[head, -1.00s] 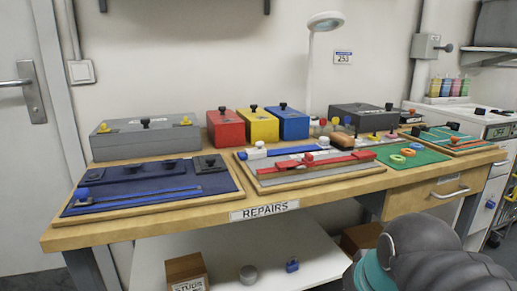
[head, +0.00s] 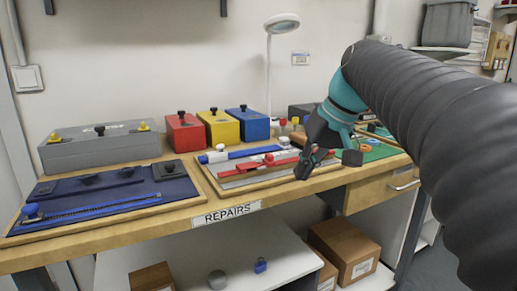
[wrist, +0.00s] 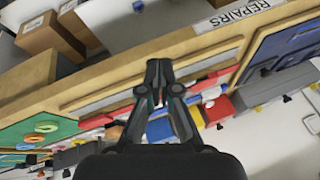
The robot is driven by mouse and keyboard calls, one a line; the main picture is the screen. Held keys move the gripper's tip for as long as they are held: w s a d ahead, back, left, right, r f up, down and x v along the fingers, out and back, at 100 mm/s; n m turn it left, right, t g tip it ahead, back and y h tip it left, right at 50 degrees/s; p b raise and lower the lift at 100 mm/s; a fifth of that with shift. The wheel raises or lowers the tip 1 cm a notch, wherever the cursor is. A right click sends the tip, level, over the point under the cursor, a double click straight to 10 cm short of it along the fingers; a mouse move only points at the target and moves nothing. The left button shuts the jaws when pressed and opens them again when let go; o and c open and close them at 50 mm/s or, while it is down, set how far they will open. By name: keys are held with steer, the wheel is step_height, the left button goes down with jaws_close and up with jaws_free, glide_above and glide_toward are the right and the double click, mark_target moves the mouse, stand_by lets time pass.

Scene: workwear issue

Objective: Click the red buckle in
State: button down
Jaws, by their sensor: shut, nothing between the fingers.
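My gripper (head: 302,172) points down at the right end of the tray and hides that end of the red strap. It is shut and empty. In the wrist view my gripper (wrist: 158,66) is over the tray's front part, and part of the red strap (wrist: 212,80) shows beside it. The gap between the buckle's halves cannot be made out.
A navy mat (head: 105,200) with blue parts lies left. A grey case (head: 100,148) and red (head: 184,133), yellow (head: 219,127) and blue (head: 247,124) boxes stand behind. A lamp (head: 269,70) rises at the back. A green mat (head: 378,152) with rings is right.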

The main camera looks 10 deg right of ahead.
steer(key=n+y, duration=0.1)
steer(key=y, duration=0.1)
glide_toward(269, 160)
steer(key=d+f, duration=0.1)
steer(key=d, duration=0.3)
steer(key=w+d+r+n+g+y, duration=0.1)
steer(key=w+d+r+n, duration=0.2)
steer(key=w+d, duration=0.1)
steer(key=b+x, duration=0.1)
steer(key=x, duration=0.3)
steer(key=b+x, duration=0.1)
steer(key=x, duration=0.4)
steer(key=shift+s+f, duration=0.2)
steer(key=a, duration=0.3)
steer(key=shift+s+f, duration=0.2)
steer(key=shift+s, duration=0.2)
steer(key=shift+s+a, duration=0.15)
steer(key=shift+a, duration=0.5)
steer(key=shift+a, duration=0.1)
